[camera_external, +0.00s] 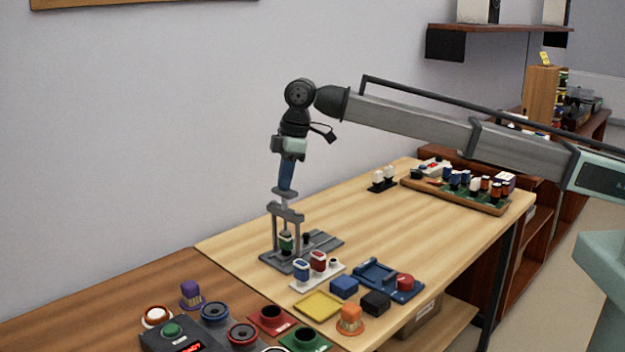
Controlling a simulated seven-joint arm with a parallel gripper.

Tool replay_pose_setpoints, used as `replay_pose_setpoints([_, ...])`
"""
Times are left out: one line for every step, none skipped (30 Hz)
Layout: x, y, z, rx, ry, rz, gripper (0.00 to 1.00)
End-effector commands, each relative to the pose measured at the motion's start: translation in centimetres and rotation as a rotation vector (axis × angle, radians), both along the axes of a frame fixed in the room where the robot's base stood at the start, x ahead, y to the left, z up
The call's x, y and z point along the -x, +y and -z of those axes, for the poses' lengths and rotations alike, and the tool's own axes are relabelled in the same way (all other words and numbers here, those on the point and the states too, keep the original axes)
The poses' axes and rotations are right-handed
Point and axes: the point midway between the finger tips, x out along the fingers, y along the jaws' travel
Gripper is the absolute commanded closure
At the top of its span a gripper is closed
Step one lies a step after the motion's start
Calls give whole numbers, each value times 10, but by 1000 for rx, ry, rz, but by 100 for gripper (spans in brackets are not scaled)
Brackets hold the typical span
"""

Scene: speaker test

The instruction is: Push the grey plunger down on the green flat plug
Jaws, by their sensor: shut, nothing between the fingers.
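A grey press frame (273,229) stands on a grey base near the wall side of the light wooden table. The grey plunger (285,194) sticks up from the top of the frame, with its flat cap raised above the crossbar. The green flat plug (286,243) stands upright inside the frame, below the plunger; its lower part is hard to make out. My gripper (286,189) points straight down with its blue fingers shut and empty. Its fingertips are at the plunger cap; whether they touch it or hover just above cannot be told.
Red and blue plugs stand on a white holder (318,277) just in front of the press. A blue tray (372,276), a yellow pad (318,306) and coloured blocks lie nearer the front. A wooden tray (495,207) of plugs sits at the far right.

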Motion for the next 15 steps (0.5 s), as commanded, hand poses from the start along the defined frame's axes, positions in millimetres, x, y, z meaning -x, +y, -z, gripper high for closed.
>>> replay_pose_setpoints([0, 0, 1, 2, 0, 0, 100])
replay_pose_setpoints([0, 0, 1, 2, 0, 0, 100])
replay_pose_setpoints([0, 0, 1, 2, 0, 0, 100])
replay_pose_setpoints([0, -1, 1, 2, 0, 0, 100])
replay_pose_setpoints([0, -1, 0, 2, 0, 0, 100])
replay_pose_setpoints([0, 0, -1, 2, 0, 0, 100])
replay_pose_setpoints([0, 0, -2, 2, 0, 0, 100])
replay_pose_setpoints([0, 0, -4, 2, 0, 0, 100])
replay_pose_setpoints([0, 0, -6, 2, 0, 0, 100])
replay_pose_setpoints([0, 0, -7, 2, -1, 0, 100])
replay_pose_setpoints([0, 0, -9, 2, -1, 0, 100])
replay_pose_setpoints([0, 0, -11, 1, 0, 0, 100])
replay_pose_setpoints([0, 0, -13, 1, 0, 0, 100])
replay_pose_setpoints([0, 0, -15, 1, 0, 0, 100])
replay_pose_setpoints([0, 0, -17, 1, 0, 0, 100])
